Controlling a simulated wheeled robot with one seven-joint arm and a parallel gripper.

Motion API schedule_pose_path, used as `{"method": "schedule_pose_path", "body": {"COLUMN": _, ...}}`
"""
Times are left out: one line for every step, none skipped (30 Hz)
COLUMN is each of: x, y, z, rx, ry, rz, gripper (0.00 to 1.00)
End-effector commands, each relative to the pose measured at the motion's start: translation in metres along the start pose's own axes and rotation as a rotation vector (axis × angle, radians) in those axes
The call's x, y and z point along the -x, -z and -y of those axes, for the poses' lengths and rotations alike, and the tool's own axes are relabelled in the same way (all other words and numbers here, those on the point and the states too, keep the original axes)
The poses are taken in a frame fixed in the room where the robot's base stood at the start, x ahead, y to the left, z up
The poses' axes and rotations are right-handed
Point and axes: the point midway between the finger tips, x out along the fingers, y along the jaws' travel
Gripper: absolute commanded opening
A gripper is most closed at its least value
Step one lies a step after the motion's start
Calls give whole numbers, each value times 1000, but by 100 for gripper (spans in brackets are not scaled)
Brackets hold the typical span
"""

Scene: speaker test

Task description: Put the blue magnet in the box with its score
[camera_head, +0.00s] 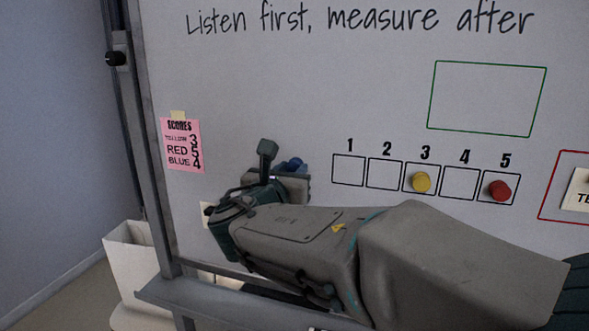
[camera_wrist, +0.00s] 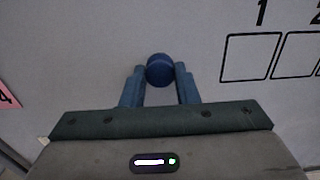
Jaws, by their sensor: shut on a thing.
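The round blue magnet (camera_wrist: 160,68) sits between the two fingertips of my gripper (camera_wrist: 160,80), which is shut on it. In the head view the blue magnet (camera_head: 295,163) shows just past my gripper (camera_head: 288,170), left of box 1 (camera_head: 348,170). Whether it touches the board cannot be told. A pink score note (camera_head: 183,146) reads yellow 3, red 5, blue 4. Box 4 (camera_head: 459,184) is empty. A yellow magnet (camera_head: 422,183) is in box 3 and a red magnet (camera_head: 499,191) is in box 5.
The boxes run in a row on the whiteboard (camera_head: 300,90). An empty green frame (camera_head: 487,98) is above them, and a red frame (camera_head: 545,197) with a card is at right. The board's ledge (camera_head: 165,293) runs below. A white bin (camera_head: 130,262) stands at lower left.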

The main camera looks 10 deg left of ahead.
Motion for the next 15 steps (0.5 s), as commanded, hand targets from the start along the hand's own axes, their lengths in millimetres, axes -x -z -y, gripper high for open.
{"method": "schedule_pose_path", "body": {"x": 0, "y": 0, "z": 0, "rx": 0, "ry": 0, "rz": 1, "gripper": 11}}
{"method": "schedule_pose_path", "body": {"x": 0, "y": 0, "z": 0, "rx": 0, "ry": 0, "rz": 1, "gripper": 11}}
{"method": "schedule_pose_path", "body": {"x": 0, "y": 0, "z": 0, "rx": 0, "ry": -1, "rz": 1, "gripper": 11}}
{"method": "schedule_pose_path", "body": {"x": 0, "y": 0, "z": 0, "rx": 0, "ry": -1, "rz": 1, "gripper": 11}}
{"method": "schedule_pose_path", "body": {"x": 0, "y": 0, "z": 0, "rx": 0, "ry": 0, "rz": 1, "gripper": 11}}
{"method": "schedule_pose_path", "body": {"x": 0, "y": 0, "z": 0, "rx": 0, "ry": -1, "rz": 1, "gripper": 11}}
{"method": "schedule_pose_path", "body": {"x": 1, "y": -1, "z": 0, "rx": 0, "ry": -1, "rz": 1, "gripper": 11}}
{"method": "schedule_pose_path", "body": {"x": 1, "y": -1, "z": 0, "rx": 0, "ry": -1, "rz": 1, "gripper": 11}}
{"method": "schedule_pose_path", "body": {"x": 2, "y": -1, "z": 0, "rx": -1, "ry": -1, "rz": 1, "gripper": 11}}
{"method": "schedule_pose_path", "body": {"x": 3, "y": -1, "z": 0, "rx": -1, "ry": -1, "rz": 1, "gripper": 11}}
{"method": "schedule_pose_path", "body": {"x": 4, "y": -1, "z": 0, "rx": -1, "ry": -1, "rz": 1, "gripper": 11}}
{"method": "schedule_pose_path", "body": {"x": 5, "y": -1, "z": 0, "rx": -1, "ry": -1, "rz": 1, "gripper": 11}}
{"method": "schedule_pose_path", "body": {"x": 6, "y": -1, "z": 0, "rx": -1, "ry": -1, "rz": 1, "gripper": 11}}
{"method": "schedule_pose_path", "body": {"x": 7, "y": -1, "z": 0, "rx": -1, "ry": -1, "rz": 1, "gripper": 11}}
{"method": "schedule_pose_path", "body": {"x": 8, "y": -1, "z": 0, "rx": -1, "ry": -1, "rz": 1, "gripper": 11}}
